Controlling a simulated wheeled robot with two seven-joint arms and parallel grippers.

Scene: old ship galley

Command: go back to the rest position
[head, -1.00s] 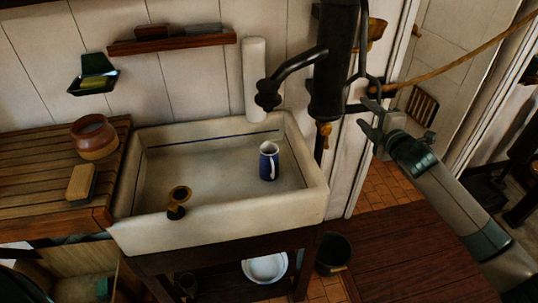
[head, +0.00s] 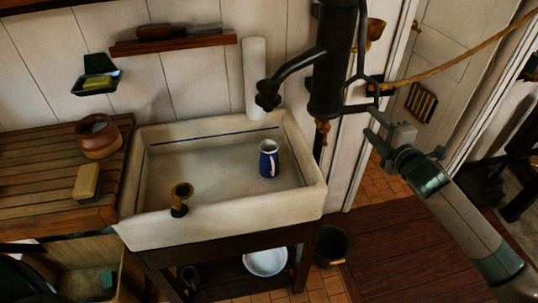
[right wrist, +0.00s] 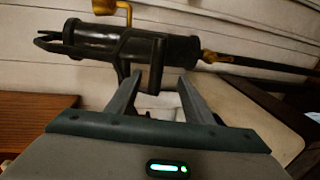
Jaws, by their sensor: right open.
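My right gripper (head: 376,128) is at the right of the head view, open and empty, close to the black hand pump (head: 333,75) and its hanging handle. In the right wrist view the two fingers (right wrist: 155,95) are spread, with the dark pump (right wrist: 125,45) beyond them. I cannot tell the exact gap between fingers and pump handle. My left gripper does not show.
A white sink (head: 215,235) holds a blue mug (head: 268,160) standing upright. On the wooden counter (head: 40,160) are a brown pot (head: 98,140) and a brush (head: 86,182). A rope (head: 450,65) crosses at the right. A dark bucket (head: 332,246) stands on the floor.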

